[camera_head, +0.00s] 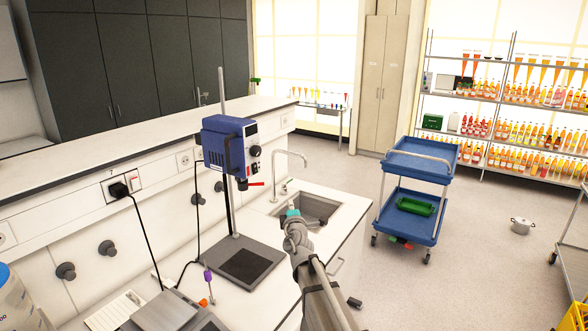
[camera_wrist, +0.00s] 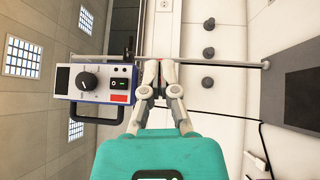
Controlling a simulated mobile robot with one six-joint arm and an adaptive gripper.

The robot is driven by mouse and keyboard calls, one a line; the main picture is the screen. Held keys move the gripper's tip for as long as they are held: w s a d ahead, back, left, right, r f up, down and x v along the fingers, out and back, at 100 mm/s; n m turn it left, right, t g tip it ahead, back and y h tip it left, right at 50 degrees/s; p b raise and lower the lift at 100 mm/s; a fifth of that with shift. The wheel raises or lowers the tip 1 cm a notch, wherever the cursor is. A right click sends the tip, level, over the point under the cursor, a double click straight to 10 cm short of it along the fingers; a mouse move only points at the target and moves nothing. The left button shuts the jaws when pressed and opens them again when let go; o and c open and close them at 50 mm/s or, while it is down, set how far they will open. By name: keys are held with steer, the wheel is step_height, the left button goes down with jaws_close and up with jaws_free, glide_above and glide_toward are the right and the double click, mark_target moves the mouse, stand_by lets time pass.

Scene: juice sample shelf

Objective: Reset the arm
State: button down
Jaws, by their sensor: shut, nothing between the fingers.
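My arm rises from the bottom of the head view, over the right part of the lab bench. Its teal wrist end is near the sink (camera_head: 318,207), and the fingers cannot be made out there. In the wrist view my gripper (camera_wrist: 150,72) is shut and empty, its two fingertips together. Beyond it a blue overhead stirrer (camera_wrist: 101,82) with a dial and switches shows sideways on its stand rod. In the head view the stirrer (camera_head: 229,146) stands on the bench to the left of my arm, apart from it.
A dark stirrer base plate (camera_head: 249,262) lies on the bench. A tap (camera_head: 291,155) rises behind the sink. Bottle shelves (camera_head: 492,98) line the back right. A pot (camera_head: 521,226) sits on open floor.

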steer(key=s+d+f+m+g+h+b, duration=0.1)
steer(key=s+d+f+m+h, duration=0.15)
steer(key=d+m+h, duration=0.45)
steer(key=s+d+f+m+g+h+b, duration=0.1)
steer(key=s+d+m+h, duration=0.2)
steer(key=d, duration=0.6)
steer(key=s+d+f+m+g+h, duration=0.2)
steer(key=s+d+f+m+g, duration=0.5)
steer(key=d+f, duration=0.1)
steer(key=s+d+f+m+g+y+b, duration=0.1)
steer(key=s+f+m+g+y+b, duration=0.15)
steer(key=s+f+g, duration=0.45)
steer(key=s+a+f+g+y, duration=0.1)
steer(key=s+a+f+y, duration=0.2)
steer(key=s, duration=0.3)
steer(key=s+a+f+g+y, duration=0.2)
steer(key=s+f+y, duration=0.2)
steer(key=s, duration=0.3)
steer(key=shift+s+a, duration=0.2)
steer(key=shift+a, duration=0.2)
steer(key=shift+m, duration=0.25)
